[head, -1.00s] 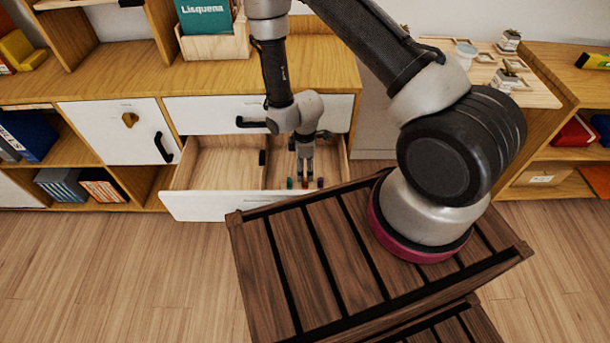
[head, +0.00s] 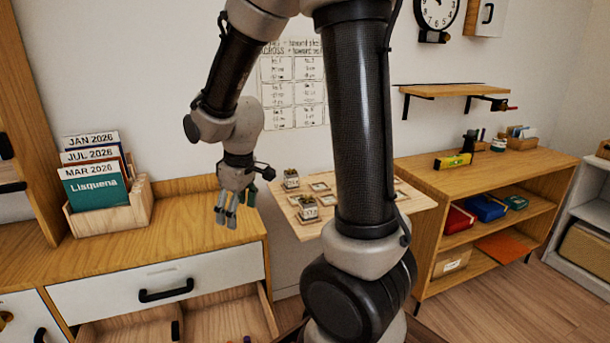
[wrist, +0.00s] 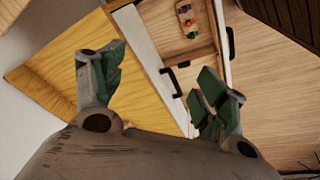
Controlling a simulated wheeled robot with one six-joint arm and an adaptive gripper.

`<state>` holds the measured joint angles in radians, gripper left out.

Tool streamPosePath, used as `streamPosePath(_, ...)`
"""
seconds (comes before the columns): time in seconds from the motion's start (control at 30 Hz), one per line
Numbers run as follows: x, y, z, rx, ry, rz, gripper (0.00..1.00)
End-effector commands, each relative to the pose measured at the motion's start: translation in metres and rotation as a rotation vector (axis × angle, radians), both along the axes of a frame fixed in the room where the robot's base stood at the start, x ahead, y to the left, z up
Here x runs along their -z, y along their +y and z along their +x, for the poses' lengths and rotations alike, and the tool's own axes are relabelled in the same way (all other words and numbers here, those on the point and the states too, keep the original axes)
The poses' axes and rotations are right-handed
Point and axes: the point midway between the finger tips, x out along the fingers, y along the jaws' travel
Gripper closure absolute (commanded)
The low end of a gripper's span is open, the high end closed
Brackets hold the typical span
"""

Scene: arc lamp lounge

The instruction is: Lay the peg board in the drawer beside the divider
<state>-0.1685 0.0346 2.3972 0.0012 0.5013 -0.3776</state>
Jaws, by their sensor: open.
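The peg board (wrist: 187,20) lies in the open drawer in the wrist view, a small light strip with purple, orange and green pegs. In the head view only peg tops show at the bottom edge. The drawer (head: 232,318) is pulled out, its front cut off below in the head view. The divider (head: 176,328), with a black end piece, splits it; the board is in the right-hand compartment, apart from the divider. My gripper (head: 232,208) is open and empty, raised above the cabinet's right end; its spread green-padded fingers (wrist: 160,70) show in the wrist view.
A wooden holder (head: 112,218) with calendar folders stands on the cabinet top (head: 180,230). A board with small potted plants (head: 309,207) is right of my gripper. A shelf unit (head: 480,185) stands farther right. The cabinet top beside the holder is clear.

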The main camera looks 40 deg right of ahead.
Motion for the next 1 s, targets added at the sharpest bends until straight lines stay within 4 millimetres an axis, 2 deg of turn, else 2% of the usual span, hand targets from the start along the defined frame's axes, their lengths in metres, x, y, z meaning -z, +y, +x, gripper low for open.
streamPosePath(0.03, -0.027, -0.01, -0.014, 0.056, -0.03, 0.013, 0.27)
streamPosePath(0.2, -0.092, -0.038, -0.078, 0.255, -0.083, 0.056, 0.27)
streamPosePath(0.33, -0.121, -0.053, -0.128, 0.388, -0.119, 0.087, 0.27)
streamPosePath(0.4, -0.13, -0.058, -0.15, 0.442, -0.135, 0.101, 0.27)
streamPosePath(0.5, -0.136, -0.062, -0.172, 0.497, -0.148, 0.116, 0.27)
streamPosePath(0.67, -0.139, -0.065, -0.186, 0.535, -0.155, 0.124, 0.27)
streamPosePath(1.0, -0.139, -0.064, -0.186, 0.534, -0.155, 0.125, 0.27)
